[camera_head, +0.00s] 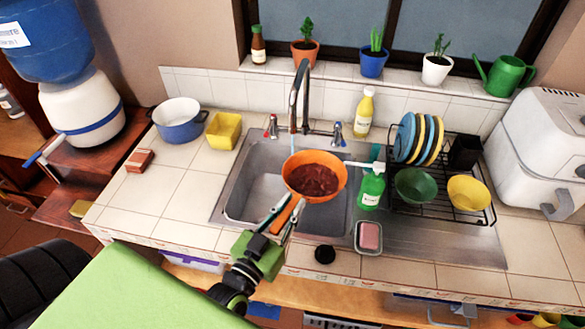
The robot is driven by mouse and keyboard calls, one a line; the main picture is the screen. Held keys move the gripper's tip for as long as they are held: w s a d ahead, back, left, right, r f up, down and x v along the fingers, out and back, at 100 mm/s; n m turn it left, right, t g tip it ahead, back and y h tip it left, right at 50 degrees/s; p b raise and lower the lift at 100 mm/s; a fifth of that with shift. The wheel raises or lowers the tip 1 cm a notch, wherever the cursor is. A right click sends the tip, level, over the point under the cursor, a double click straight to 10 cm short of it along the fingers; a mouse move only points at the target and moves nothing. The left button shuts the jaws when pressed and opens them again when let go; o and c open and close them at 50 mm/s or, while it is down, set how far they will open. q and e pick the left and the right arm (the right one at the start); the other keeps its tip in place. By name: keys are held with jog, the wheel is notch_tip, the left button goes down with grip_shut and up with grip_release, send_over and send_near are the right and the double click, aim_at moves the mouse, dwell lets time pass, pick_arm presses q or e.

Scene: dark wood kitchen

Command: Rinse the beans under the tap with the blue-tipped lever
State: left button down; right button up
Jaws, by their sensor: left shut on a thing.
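An orange pan-like strainer (341,174) holds dark red beans (313,180). It is over the sink (258,178), below and slightly right of the spout of the tap (305,85). A thin pale blue streak, looking like water, runs down from the spout to the strainer's back left rim. The red-tipped lever (271,125) is left of the tap and the blue-tipped lever (337,132) right of it. My left gripper (281,216) is shut on the strainer's orange handle (286,214) at the sink's front edge. My right gripper is out of view.
Right of the strainer stand a green soap bottle (371,190), a soap dish with pink soap (369,236) and a dish rack (420,213) with plates and bowls. A black stopper (325,254) lies in front. A blue pot (179,125) and yellow container (224,131) stand left.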

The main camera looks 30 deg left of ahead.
pick_arm(q)
jog(key=shift+r, duration=0.15)
jog(key=shift+s+d+r+p, duration=0.15)
jog(key=shift+d+r+p, duration=0.25)
jog(key=shift+p, duration=0.25)
jog(key=shift+s+d+r+p, duration=0.3)
jog(key=shift+d+r+p, duration=0.1)
jog(key=shift+d+r, duration=0.2)
jog(key=shift+s+d+r+p, duration=0.3)
jog(key=shift+d+r+p, duration=0.15)
jog(key=shift+d, duration=0.2)
jog(key=shift+s+d+r+p, duration=0.3)
jog(key=shift+d+r+p, duration=0.1)
jog(key=shift+d+r, duration=0.2)
jog(key=shift+f, duration=0.1)
